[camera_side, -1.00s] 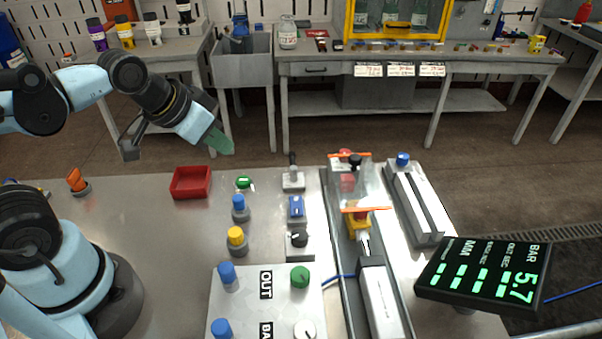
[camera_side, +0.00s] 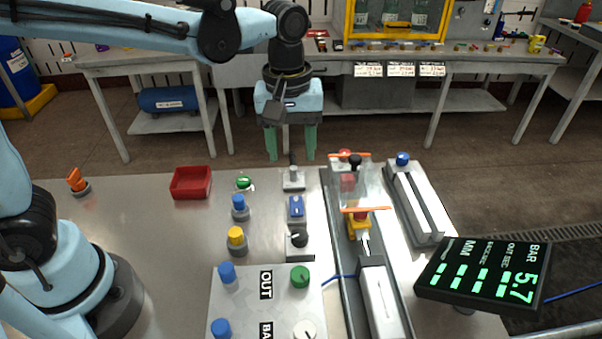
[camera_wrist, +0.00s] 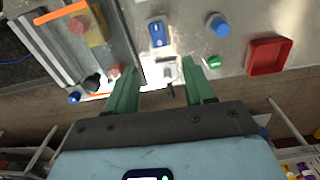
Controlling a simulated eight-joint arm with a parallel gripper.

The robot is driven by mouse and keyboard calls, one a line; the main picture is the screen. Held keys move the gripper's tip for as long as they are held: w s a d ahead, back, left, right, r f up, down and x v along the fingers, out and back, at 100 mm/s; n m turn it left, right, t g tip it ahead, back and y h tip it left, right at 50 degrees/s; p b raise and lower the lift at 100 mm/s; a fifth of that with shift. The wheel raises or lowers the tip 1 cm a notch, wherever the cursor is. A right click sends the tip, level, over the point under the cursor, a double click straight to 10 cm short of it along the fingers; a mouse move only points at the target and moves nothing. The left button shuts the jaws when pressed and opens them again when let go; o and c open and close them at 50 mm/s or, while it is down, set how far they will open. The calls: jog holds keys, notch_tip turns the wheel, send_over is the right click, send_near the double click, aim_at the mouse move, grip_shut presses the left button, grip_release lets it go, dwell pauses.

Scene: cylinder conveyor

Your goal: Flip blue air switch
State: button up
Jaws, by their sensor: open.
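The blue switch (camera_side: 296,206) is a blue rocker on a grey base on the metal bench. It also shows in the wrist view (camera_wrist: 158,34), beyond the fingertips and slightly left of the middle. My gripper (camera_side: 290,152) points down with its two green fingers apart and nothing between them. In the side view it hangs near the back edge of the bench, behind the blue switch and apart from it. In the wrist view the open fingers (camera_wrist: 160,66) frame a small lever switch (camera_wrist: 168,72) on a light base.
The lever switch (camera_side: 293,180) stands just behind the blue switch, and a black knob (camera_side: 298,240) is in front. Blue (camera_side: 240,208) and yellow (camera_side: 236,240) buttons lie left. A conveyor with a clear guard (camera_side: 368,186) runs right. A red tray (camera_side: 190,183) is farther left.

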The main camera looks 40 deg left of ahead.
aim_at(296, 205)
jog(key=f, duration=1.2)
jog(key=shift+w+d+f, duration=0.15)
jog(key=shift+d+f, duration=0.05)
jog(key=shift+d, duration=0.15)
jog(key=shift+c, duration=0.4)
